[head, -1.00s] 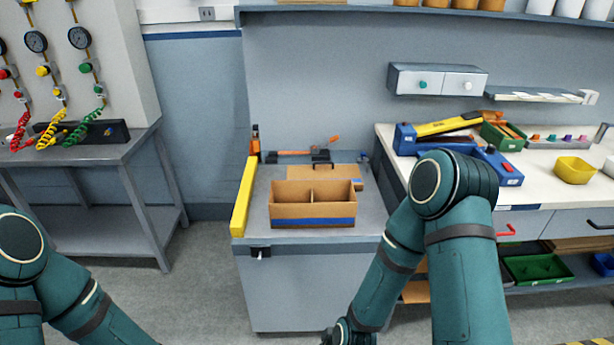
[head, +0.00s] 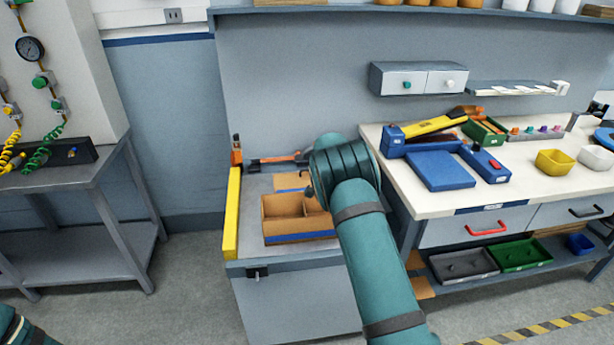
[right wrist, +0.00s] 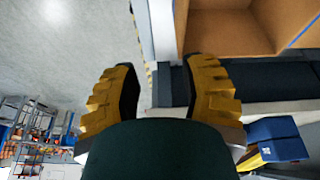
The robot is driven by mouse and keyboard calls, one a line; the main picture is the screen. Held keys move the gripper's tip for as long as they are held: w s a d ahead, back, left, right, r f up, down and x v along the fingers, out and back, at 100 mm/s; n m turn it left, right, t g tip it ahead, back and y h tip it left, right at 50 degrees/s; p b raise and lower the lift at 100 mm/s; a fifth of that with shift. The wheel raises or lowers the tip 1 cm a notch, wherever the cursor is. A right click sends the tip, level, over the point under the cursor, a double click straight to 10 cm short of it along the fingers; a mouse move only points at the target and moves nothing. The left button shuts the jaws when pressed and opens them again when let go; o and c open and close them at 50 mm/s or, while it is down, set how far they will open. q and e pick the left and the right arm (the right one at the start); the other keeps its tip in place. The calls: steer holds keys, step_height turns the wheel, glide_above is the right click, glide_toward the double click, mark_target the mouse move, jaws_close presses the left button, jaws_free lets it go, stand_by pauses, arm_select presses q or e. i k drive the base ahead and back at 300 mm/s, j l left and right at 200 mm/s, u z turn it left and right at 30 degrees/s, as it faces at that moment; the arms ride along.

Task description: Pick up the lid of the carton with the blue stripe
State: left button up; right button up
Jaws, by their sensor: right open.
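The open cardboard carton (head: 290,232) with a blue stripe stands on the grey cabinet top. Its inside is divided, and its right part is hidden behind my right arm. In the right wrist view the carton (right wrist: 232,32) is at the top right. My right gripper (right wrist: 163,92) is open and empty, with its yellow fingers apart beside the carton. In the head view it is largely hidden by its own arm. My left gripper is out of view.
A yellow bar (head: 232,215) edges the cabinet (head: 300,300) at the left. An orange-handled tool (head: 275,160) lies at the back. A workbench (head: 440,200) with blue trays (head: 440,170) stands close on the right. Open floor lies to the left.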

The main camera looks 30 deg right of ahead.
mark_target(290, 182)
steer(key=i, duration=1.2)
